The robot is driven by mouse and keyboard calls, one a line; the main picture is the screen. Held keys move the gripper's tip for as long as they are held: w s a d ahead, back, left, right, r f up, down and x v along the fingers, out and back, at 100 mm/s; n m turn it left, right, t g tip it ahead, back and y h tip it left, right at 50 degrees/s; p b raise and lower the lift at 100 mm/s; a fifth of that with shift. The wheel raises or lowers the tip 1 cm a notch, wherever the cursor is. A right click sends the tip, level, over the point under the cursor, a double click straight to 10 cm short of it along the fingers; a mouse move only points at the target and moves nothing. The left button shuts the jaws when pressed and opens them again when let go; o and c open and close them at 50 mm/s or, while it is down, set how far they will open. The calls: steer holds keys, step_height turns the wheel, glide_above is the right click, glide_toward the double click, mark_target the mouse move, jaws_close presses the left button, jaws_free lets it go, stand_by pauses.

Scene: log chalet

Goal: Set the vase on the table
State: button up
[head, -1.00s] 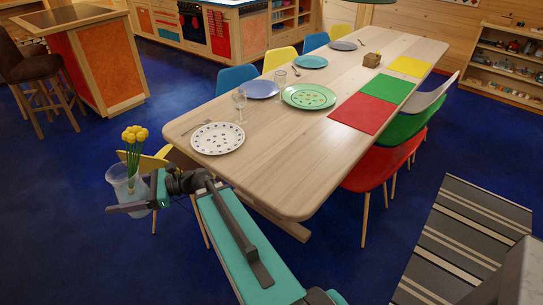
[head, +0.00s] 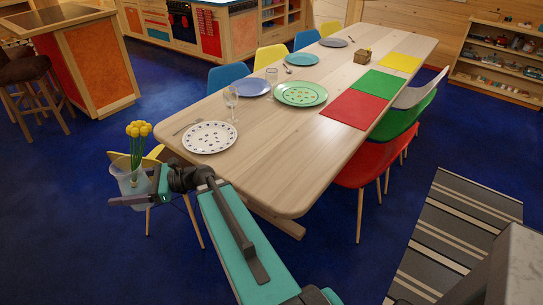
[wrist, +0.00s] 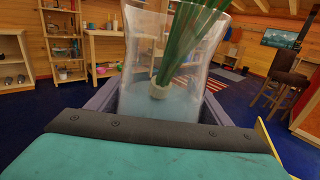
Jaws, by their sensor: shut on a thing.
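A clear glass vase (head: 126,178) with several yellow flowers on green stems is held left of the near end of the table, over the blue floor. My gripper (head: 136,197) is shut on it, and the vase looks upright. In the wrist view the vase (wrist: 150,95) fills the middle between my jaws, with the stems inside it. The long pale wooden table (head: 285,140) stands to the right of the vase, apart from it. Its near right part is bare.
A spotted plate (head: 209,138), a wine glass (head: 231,98), a green plate (head: 300,93) and blue plates stand on the table's left side. Red (head: 353,109), green and yellow mats lie along its right side. Chairs line both sides; a yellow chair (head: 140,162) is near the vase.

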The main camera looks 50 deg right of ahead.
steer(key=s+d+f+m+t+h+b, duration=0.2)
steer(key=d+m+h, duration=0.1)
steer(key=d, duration=0.7)
steer(key=s+d+f+m+t+h+b, duration=0.15)
steer(key=d+h, duration=0.25)
steer(key=d, duration=0.7)
steer(key=s+d+f+m+t+h+b, duration=0.1)
steer(key=s+d+m+t+h, duration=0.15)
steer(key=d, duration=0.75)
steer(key=s+d+f+m+h+b, duration=0.2)
steer(key=s+d+h, duration=0.3)
steer(key=s+d, duration=0.4)
steer(key=s+d+f+m+g+h+b, duration=0.1)
steer(key=s+d+m+h, duration=0.4)
steer(key=s+d, duration=0.5)
steer(key=d+f+h+b, duration=0.1)
steer(key=d, duration=0.4)
steer(key=shift+s, duration=0.25)
steer(key=shift+w+d+f+b, duration=0.3)
steer(key=shift+w+f+b, duration=0.05)
steer(key=shift+b, duration=1.9)
steer(key=w+d+b, duration=0.1)
steer(key=b, duration=0.7)
steer(key=shift+w+d+b, duration=0.1)
steer(key=shift+d+b, duration=0.05)
steer(key=shift+b, duration=0.2)
steer(key=w+d+f, duration=0.1)
steer(key=w+d, duration=0.8)
steer(key=shift+d+p, duration=0.3)
steer(key=shift+d, duration=0.1)
